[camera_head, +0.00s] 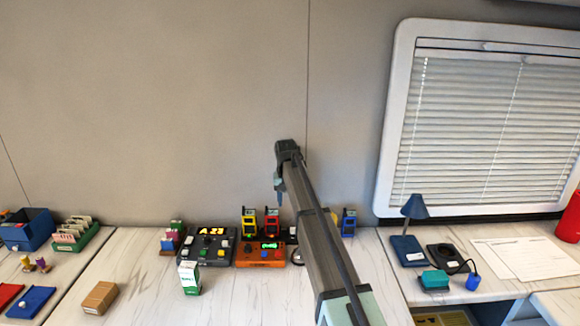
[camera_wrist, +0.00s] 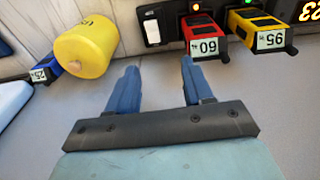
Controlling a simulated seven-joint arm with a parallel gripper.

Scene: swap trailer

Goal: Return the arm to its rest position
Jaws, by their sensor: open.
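My arm reaches up from the bottom of the head view over the white worktop (camera_head: 255,300), toward the back wall. My gripper (camera_head: 279,198) is above the worktop, near the row of small devices at the back. In the wrist view my gripper (camera_wrist: 157,70) has its two blue fingers apart, with nothing between them. A red device labelled 60 (camera_wrist: 204,38) and a yellow device labelled 95 (camera_wrist: 262,30) stand beyond the fingertips. A yellow cylinder (camera_wrist: 86,46) is beyond the left finger. The arm hides part of the worktop behind it.
A black console (camera_head: 207,249) and an orange console (camera_head: 262,254) stand left of the arm, with a white-green box (camera_head: 189,278) in front. A blue lamp (camera_head: 414,207) stands at right. A cardboard block (camera_head: 100,298) lies at left. The air above the devices, before the wall, is clear.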

